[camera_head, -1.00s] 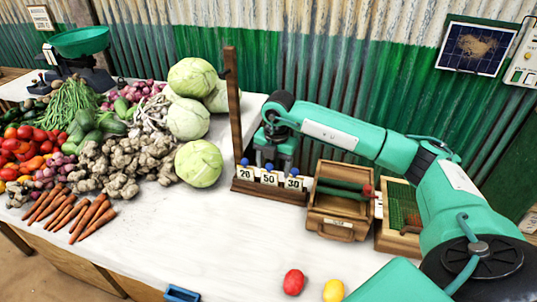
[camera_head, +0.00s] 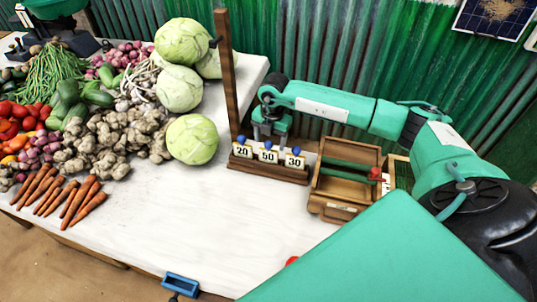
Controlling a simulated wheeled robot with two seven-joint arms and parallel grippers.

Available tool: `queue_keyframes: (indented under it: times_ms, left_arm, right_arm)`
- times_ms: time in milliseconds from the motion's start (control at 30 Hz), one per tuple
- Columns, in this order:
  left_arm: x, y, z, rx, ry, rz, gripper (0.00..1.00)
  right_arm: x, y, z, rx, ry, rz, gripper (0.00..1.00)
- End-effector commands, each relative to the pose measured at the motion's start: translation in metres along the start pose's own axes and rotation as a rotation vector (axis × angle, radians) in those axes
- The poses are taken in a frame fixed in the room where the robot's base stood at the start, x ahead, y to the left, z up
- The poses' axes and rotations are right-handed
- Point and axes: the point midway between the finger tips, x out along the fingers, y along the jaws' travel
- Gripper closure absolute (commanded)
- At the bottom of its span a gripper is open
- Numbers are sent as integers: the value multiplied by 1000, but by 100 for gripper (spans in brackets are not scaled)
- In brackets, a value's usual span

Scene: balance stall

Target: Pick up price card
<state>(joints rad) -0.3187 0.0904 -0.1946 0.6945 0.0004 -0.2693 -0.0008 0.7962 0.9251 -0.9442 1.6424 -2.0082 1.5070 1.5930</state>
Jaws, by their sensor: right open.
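Three white price cards stand in a row in a dark wooden rack (camera_head: 268,173) on the table: card 20 (camera_head: 242,151), card 50 (camera_head: 267,155) and card 30 (camera_head: 294,160). Each has a blue knob at its top. My right gripper (camera_head: 270,136) is open, pointing down just above and behind the row, close to the 50 card. Its fingertips are partly hidden, and I cannot tell whether it touches a card. My left gripper is not in view.
A wooden post (camera_head: 228,75) rises beside the rack's left end. A wooden box (camera_head: 340,188) stands right of the rack. Cabbages (camera_head: 192,139) and other vegetables fill the left. The white table (camera_head: 190,220) is clear in front. A teal surface covers the lower right.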

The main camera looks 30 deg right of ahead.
Motion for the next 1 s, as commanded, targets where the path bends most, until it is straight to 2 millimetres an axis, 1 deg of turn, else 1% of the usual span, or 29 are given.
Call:
queue_keyframes:
  times_ms: [67, 167, 267, 300, 400, 500, 667, 700, 767, 800, 833, 1000]
  left_arm:
    - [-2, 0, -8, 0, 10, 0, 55]
    - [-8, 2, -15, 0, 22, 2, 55]
    - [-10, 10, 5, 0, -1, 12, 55]
    - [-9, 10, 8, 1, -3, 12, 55]
    - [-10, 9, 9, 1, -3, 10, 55]
    - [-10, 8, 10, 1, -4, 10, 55]
    - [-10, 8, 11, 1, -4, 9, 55]
    - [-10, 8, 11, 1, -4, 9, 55]
    - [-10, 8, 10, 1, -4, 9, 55]
    - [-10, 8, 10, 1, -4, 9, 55]
    - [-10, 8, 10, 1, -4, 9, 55]
    - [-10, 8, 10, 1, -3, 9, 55]
  right_arm:
    - [4, 0, -1, 0, 1, -1, 33]
    - [17, -1, -3, 0, 3, -4, 33]
    - [32, -1, -5, 0, 2, -3, 33]
    - [39, -1, -4, 2, 2, -3, 33]
    - [49, -1, -4, 1, 1, -3, 33]
    - [53, -1, -4, 1, 0, -1, 33]
    - [53, -1, -3, 0, 0, 0, 33]
    - [53, -1, -4, 0, 0, -1, 37]
    - [53, -1, -4, 0, 0, -1, 48]
    - [53, -1, -4, 0, 0, -1, 56]
    - [53, -1, -4, 0, 0, -1, 60]
    - [53, -1, -3, 0, 0, -1, 61]
